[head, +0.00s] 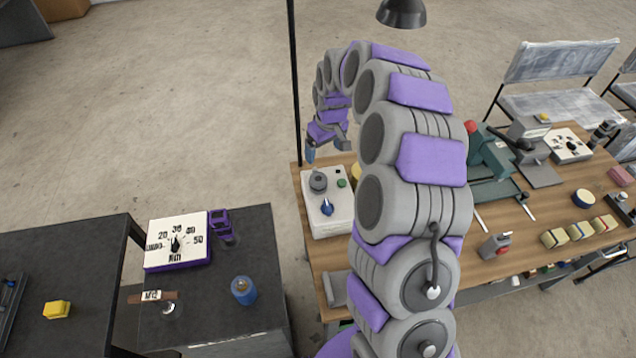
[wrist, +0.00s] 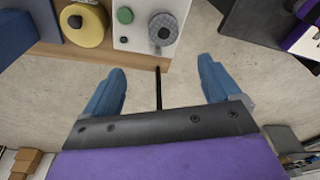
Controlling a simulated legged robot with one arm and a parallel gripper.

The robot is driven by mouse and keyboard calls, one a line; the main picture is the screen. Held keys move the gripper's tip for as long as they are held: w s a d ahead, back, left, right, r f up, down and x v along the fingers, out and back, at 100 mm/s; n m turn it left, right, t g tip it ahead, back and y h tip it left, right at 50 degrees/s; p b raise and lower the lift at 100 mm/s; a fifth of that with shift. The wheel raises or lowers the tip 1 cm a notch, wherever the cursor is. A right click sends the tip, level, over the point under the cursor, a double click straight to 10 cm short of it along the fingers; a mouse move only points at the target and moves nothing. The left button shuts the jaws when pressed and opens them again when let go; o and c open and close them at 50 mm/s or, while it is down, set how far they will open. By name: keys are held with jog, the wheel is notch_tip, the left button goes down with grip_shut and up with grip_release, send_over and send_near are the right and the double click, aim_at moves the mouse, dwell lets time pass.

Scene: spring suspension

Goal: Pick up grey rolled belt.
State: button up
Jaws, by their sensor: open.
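A grey round coil, which looks like the rolled belt (head: 318,181), sits on top of a white control box (head: 336,216) at the wooden table's left end. The wrist view shows the same grey roll (wrist: 163,29) near the top, beyond the fingertips and slightly right of centre. My gripper (head: 311,153) is just above it in the head picture, beyond the table's far edge. In the wrist view, my gripper (wrist: 162,68) has its blue fingers wide apart, with nothing between them but floor and a thin black pole behind.
The black pole (head: 296,80) rises near the table corner. A green button (wrist: 125,15) and a yellow round part (wrist: 82,25) are close to the roll. A blue knob (head: 327,207) is on the box. A dark bench (head: 262,310) stands left, across a gap.

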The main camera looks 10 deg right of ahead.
aim_at(318, 178)
jog(key=f, duration=0.3)
jog(key=w+f+b, duration=0.1)
jog(key=f, duration=0.7)
jog(key=shift+w+a, duration=0.2)
jog(key=shift+a, duration=0.15)
jog(key=f, duration=0.1)
jog(key=f+b, duration=0.1)
jog(key=f, duration=0.3)
jog(key=shift+a, duration=0.4)
jog(key=shift+r, duration=0.1)
jog(key=c, duration=1.3)
